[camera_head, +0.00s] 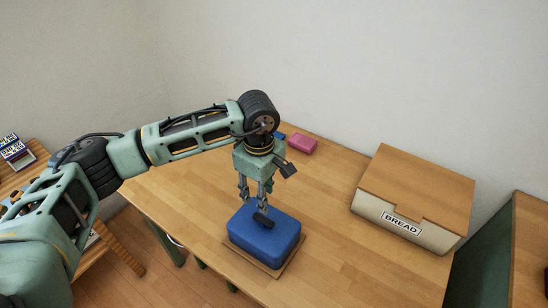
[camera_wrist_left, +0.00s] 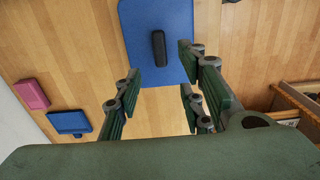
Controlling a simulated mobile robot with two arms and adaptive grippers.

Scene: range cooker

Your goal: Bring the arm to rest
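My left arm comes in from the left in the head view and reaches over the wooden table. My left gripper (camera_head: 256,192) points down, just above and behind a blue box-shaped thing (camera_head: 262,240) with a dark handle (camera_head: 263,217) on its top. In the left wrist view the left gripper's fingers (camera_wrist_left: 165,90) are spread apart with nothing between them. The blue thing (camera_wrist_left: 135,42) and its handle (camera_wrist_left: 159,48) lie beyond the fingertips. My right gripper is not in view.
The blue thing stands on a thin brown board (camera_head: 285,268) on the wooden table (camera_head: 335,235). A bread box (camera_head: 408,232) stands at the right. A pink block (camera_head: 302,143) and a smaller blue item (camera_head: 281,135) lie at the back. Another surface with small boxes (camera_head: 15,152) is at the left.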

